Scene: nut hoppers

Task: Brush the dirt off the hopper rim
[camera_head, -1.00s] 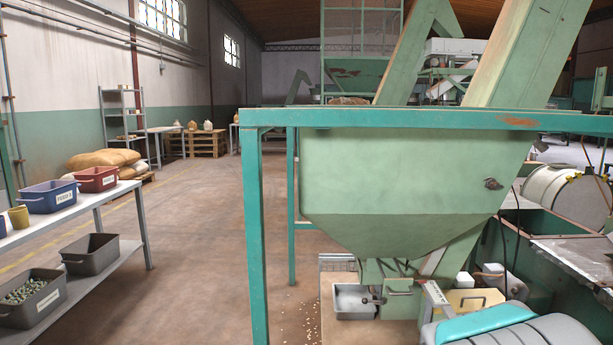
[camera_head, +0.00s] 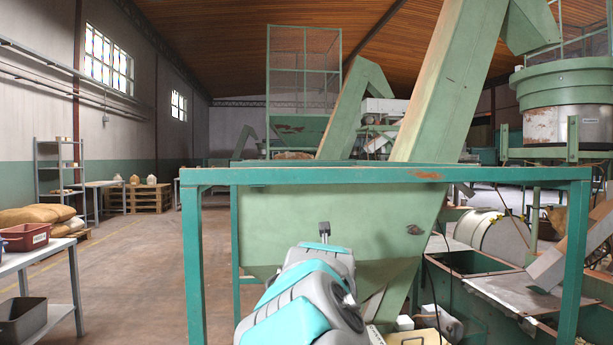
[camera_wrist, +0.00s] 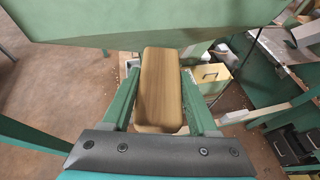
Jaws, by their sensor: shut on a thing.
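The pale green hopper (camera_head: 285,215) stands ahead, with a teal rim beam (camera_head: 330,176) across its top in the head view. A brown patch (camera_head: 425,175) marks the beam right of centre. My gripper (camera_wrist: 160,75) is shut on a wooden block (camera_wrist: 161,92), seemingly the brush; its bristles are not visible. In the wrist view the block lies between the two green fingers, and the hopper's underside (camera_wrist: 150,22) spans the top. In the head view my arm is raised before the hopper's lower front and hides the fingers and block.
Teal posts (camera_head: 194,270) frame the hopper left and right. A sloping green chute (camera_head: 450,85) rises behind it. A grey shelf table (camera_head: 40,262) with a red bin (camera_head: 25,237) stands left. The floor between table and hopper is clear. Machinery crowds the right.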

